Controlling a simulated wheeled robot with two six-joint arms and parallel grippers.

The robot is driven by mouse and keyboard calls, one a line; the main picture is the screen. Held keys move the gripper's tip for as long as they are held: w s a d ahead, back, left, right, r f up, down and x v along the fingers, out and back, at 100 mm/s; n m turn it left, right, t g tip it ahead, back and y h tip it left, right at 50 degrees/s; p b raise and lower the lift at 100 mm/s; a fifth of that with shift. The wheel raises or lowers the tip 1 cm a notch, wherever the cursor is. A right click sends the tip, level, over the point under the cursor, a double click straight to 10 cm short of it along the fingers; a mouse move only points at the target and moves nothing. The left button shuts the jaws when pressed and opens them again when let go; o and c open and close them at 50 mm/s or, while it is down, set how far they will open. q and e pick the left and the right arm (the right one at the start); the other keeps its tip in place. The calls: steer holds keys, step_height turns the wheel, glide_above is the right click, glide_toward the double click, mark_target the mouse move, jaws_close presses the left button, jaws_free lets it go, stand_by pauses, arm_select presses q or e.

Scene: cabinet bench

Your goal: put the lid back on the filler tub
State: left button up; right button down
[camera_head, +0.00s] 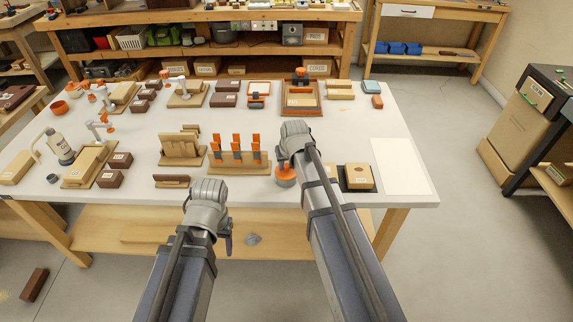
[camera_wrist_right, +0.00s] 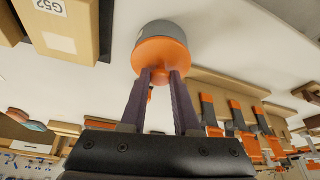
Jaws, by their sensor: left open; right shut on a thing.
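The filler tub (camera_head: 286,184) is a short grey cylinder on the white bench top near the front edge. Its orange lid (camera_head: 283,173) has a small knob and sits across the tub's mouth. In the right wrist view, the lid (camera_wrist_right: 160,55) lies lined up against the grey tub (camera_wrist_right: 160,33); I cannot tell if it is fully seated. My right gripper (camera_wrist_right: 161,75) is shut on the lid's knob. My left gripper (camera_head: 226,236) is open and empty in front of the bench edge, its fingers mostly hidden behind its wrist.
A wooden rack (camera_head: 232,164) with orange-handled tools stands just left of the tub. A cardboard box (camera_head: 359,176) on a dark tray is to its right, beside a white sheet (camera_head: 400,168). The bench top behind the right wrist has some free room.

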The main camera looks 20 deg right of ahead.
steer(key=shift+f, duration=0.1)
stand_by(0.6)
steer(key=shift+c, duration=0.4)
jaws_free()
stand_by(0.3)
steer(key=shift+r+p, duration=3.45)
steer(key=shift+r, duration=0.1)
jaws_close()
